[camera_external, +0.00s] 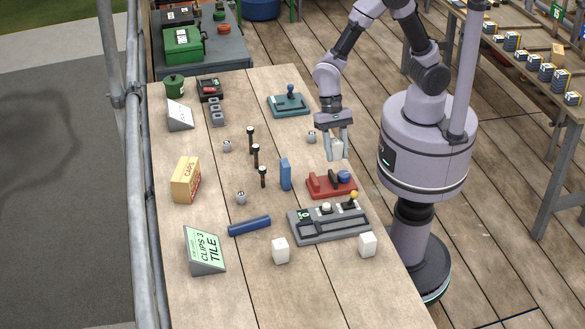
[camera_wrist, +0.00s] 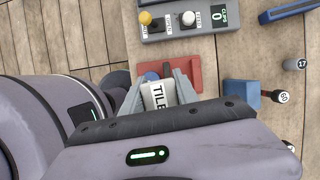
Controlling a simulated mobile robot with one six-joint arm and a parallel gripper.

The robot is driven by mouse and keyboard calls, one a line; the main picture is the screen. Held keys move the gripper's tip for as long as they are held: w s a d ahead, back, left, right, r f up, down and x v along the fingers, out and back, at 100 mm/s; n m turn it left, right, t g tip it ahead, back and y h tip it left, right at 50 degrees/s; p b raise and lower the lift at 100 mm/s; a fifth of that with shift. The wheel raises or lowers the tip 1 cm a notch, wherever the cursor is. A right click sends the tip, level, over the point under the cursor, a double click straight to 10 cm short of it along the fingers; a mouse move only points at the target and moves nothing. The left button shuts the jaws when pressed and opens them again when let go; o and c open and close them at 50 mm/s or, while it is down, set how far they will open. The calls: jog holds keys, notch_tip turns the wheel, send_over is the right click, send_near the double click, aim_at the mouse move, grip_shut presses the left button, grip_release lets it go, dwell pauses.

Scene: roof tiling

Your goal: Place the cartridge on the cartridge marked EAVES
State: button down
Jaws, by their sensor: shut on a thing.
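My gripper (camera_external: 337,152) is shut on a white cartridge (camera_wrist: 158,96) marked TILE, seen between the fingers in the wrist view. In the external view it hangs above the table's right edge, behind the red stand (camera_external: 328,185) with a blue knob. Two white blocks stand near the front of the table, one in the middle (camera_external: 280,250) and one at the right (camera_external: 367,244). I can read no marking on them, and I see no EAVES label in either view.
A grey counter device (camera_external: 330,226) with yellow and white knobs stands in front of the red stand. A blue block (camera_external: 285,173), a blue bar (camera_external: 249,226), dark upright tools (camera_external: 256,158) and a CLIPS 3 TILE sign (camera_external: 205,250) stand around. The front of the table is mostly clear.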

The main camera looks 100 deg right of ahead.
jog(key=s+a+n, duration=0.1)
jog(key=s+a, duration=0.3)
jog(key=a, duration=0.3)
jog(key=s+a+r+n+g+b, duration=0.1)
jog(key=s+a, duration=0.2)
jog(key=a, duration=0.3)
jog(key=s+a+n, duration=0.1)
jog(key=s+a, duration=0.3)
jog(key=a, duration=0.3)
jog(key=b, duration=0.3)
send_over(372, 239)
jog(key=shift+w+f+n, duration=0.2)
jog(key=shift+f+n, duration=0.1)
jog(key=shift+f, duration=0.45)
notch_tip(372, 239, down, 4)
jog(key=shift+r+b, duration=0.25)
jog(key=shift+b, duration=0.55)
jog(key=shift+r, duration=0.15)
jog(key=shift+s, duration=0.1)
jog(key=c, duration=0.9)
grip_release()
